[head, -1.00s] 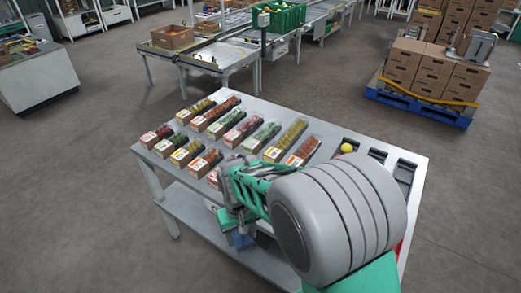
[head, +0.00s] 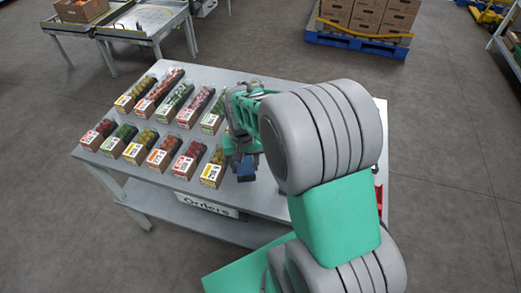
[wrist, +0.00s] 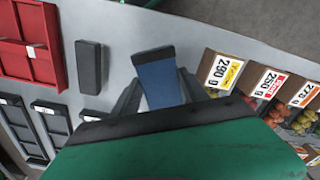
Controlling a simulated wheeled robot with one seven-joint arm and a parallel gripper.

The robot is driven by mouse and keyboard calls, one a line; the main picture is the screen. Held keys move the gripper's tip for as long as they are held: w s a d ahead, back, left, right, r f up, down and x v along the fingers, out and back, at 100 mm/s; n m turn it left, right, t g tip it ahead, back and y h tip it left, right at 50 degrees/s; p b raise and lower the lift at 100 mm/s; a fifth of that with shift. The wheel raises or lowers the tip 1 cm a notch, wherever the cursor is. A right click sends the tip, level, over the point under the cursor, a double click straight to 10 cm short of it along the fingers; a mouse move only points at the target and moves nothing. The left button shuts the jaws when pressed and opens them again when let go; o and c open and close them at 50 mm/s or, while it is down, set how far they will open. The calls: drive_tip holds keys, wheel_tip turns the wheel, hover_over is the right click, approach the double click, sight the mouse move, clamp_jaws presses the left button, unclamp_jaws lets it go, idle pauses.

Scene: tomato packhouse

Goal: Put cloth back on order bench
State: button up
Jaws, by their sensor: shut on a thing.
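A folded blue cloth (wrist: 158,82) with a dark end band is held between the fingers of my gripper (wrist: 152,90) in the wrist view. In the head view the cloth (head: 247,168) hangs below my gripper (head: 243,155), over the front part of the order bench (head: 262,200), which carries an "Orders" sign. The wrist view shows grey bench top beneath the cloth; I cannot tell whether the cloth touches it. My arm hides much of the bench's right side in the head view.
Several labelled punnets of tomatoes (head: 187,160) stand in rows on the bench's left. In the wrist view a red tray (wrist: 57,50), a dark block (wrist: 89,68) and dark trays (wrist: 22,130) lie left of the cloth. Boxes on a blue pallet (head: 355,42) stand behind.

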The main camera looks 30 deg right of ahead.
drive_tip(key=w+d+m, duration=0.2)
drive_tip(key=d, duration=0.2)
wheel_tip(320, 180, down, 7)
drive_tip(key=b, duration=0.5)
drive_tip(key=shift+s, duration=0.15)
drive_tip(key=shift+f+b, duration=0.4)
drive_tip(key=shift+b, duration=0.15)
drive_tip(key=o, duration=1.3)
drive_tip(key=shift+c, duration=0.2)
drive_tip(key=shift+c, duration=0.4)
drive_tip(key=shift+c, duration=1.2)
